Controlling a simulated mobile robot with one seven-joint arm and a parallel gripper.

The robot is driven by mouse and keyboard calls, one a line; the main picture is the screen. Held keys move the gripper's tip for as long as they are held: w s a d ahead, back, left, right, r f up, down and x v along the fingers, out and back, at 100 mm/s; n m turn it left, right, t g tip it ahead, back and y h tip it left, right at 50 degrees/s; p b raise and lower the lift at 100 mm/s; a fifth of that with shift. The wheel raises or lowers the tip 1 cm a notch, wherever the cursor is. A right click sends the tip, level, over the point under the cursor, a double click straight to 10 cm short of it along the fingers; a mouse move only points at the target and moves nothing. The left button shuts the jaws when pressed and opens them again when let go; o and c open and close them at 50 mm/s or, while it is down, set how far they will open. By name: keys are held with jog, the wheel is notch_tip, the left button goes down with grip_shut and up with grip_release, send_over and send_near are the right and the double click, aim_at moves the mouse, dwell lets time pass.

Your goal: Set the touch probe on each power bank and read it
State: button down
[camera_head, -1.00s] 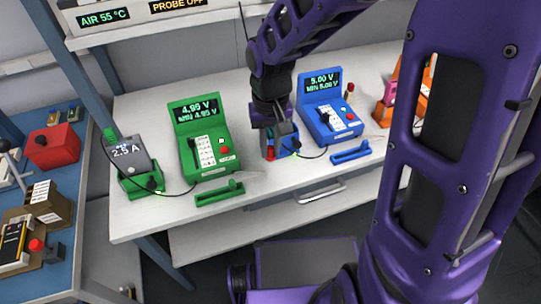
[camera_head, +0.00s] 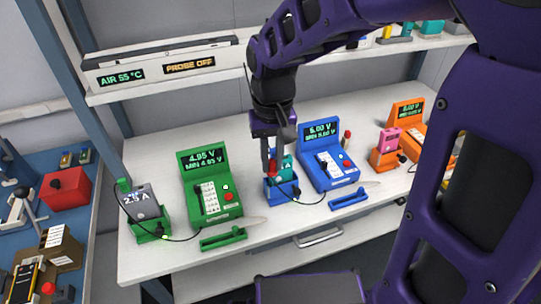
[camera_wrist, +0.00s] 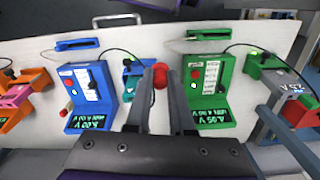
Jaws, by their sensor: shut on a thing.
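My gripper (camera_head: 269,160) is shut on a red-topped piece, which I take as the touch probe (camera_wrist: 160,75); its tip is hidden. The gripper is over or just beside the teal power bank (camera_head: 287,166) in the blue cradle (camera_head: 281,191); I cannot tell whether the probe touches it. The grey power bank (camera_head: 142,203) marked 2.3 A stands in the green cradle (camera_head: 146,232) at left. The pink power bank (camera_head: 389,138) stands in the orange cradle (camera_head: 384,158) at right. The shelf display (camera_head: 190,65) reads PROBE OFF.
Green (camera_head: 211,185), blue (camera_head: 329,155) and orange (camera_head: 410,122) meters stand on the white bench (camera_head: 270,238), linked by cables to their cradles. A red-topped post (camera_head: 347,138) rises by the blue meter. A blue side table (camera_head: 95,190) at left holds a red box and other items.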

jog(key=shift+r, duration=0.45)
jog(key=w+d+f, duration=0.1)
jog(key=w+d, duration=0.1)
jog(key=w, duration=0.4)
jog(key=w+d+f, duration=0.1)
jog(key=w+d, duration=0.2)
jog(key=w, duration=0.3)
jog(key=shift+w+f, duration=0.15)
jog(key=shift+f, duration=0.1)
jog(key=shift+f, duration=0.1)
jog(key=shift+g, duration=0.8)
jog(key=shift+w+a+f, duration=0.1)
jog(key=shift+w+f, duration=0.05)
jog(key=shift+f, duration=1.1)
jog(key=shift+w+f, duration=0.1)
jog(key=shift+f, duration=1.1)
jog(key=shift+s+f, duration=0.1)
jog(key=shift+f, duration=0.35)
